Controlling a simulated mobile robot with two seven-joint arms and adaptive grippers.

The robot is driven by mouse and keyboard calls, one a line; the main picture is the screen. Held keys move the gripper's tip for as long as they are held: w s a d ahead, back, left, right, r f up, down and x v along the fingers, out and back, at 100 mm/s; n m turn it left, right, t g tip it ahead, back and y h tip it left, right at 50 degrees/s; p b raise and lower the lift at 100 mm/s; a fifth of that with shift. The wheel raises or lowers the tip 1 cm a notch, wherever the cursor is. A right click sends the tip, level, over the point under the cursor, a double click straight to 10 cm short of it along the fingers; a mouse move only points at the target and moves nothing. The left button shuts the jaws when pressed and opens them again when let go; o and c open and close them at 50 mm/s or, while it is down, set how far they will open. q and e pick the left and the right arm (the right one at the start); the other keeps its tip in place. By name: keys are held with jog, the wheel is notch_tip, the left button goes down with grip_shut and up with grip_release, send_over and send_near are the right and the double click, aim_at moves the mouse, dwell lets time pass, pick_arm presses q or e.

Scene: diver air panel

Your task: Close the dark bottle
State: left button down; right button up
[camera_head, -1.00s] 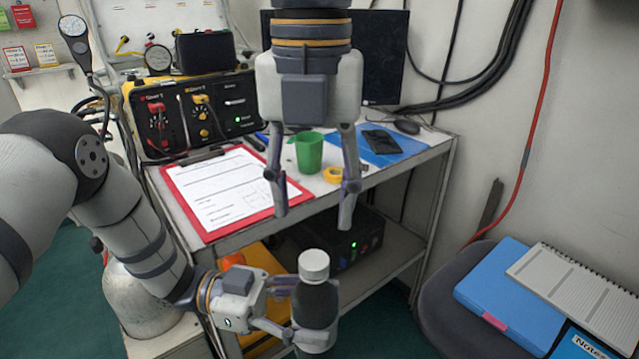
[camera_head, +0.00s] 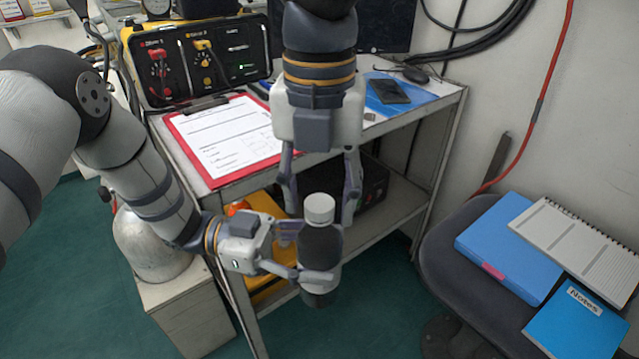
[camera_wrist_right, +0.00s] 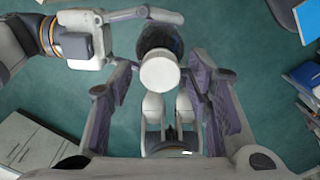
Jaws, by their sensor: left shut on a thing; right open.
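The dark bottle (camera_head: 320,246) stands upright in the air in front of the cart, with a white cap (camera_head: 319,204) on its top. My left gripper (camera_head: 308,258) is shut on the bottle's body from the left. My right gripper (camera_head: 320,216) points down from above, open, with one finger on each side of the cap. In the right wrist view the cap (camera_wrist_right: 160,70) lies between the two open fingers, with gaps visible. How tightly the cap sits on the neck cannot be told.
Behind the bottle is the cart (camera_head: 395,215) with a red clipboard (camera_head: 190,160) and an air panel (camera_head: 205,60). A chair (camera_head: 450,260) with blue folders stands at right. A gas cylinder (camera_head: 150,250) stands at lower left.

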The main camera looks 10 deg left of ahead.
grip_shut()
jog(key=m, duration=1.6)
jog(key=shift+m, duration=0.3)
jog(key=m, duration=0.6)
jog(key=shift+o, duration=0.3)
grip_release()
jog(key=shift+f, duration=0.1)
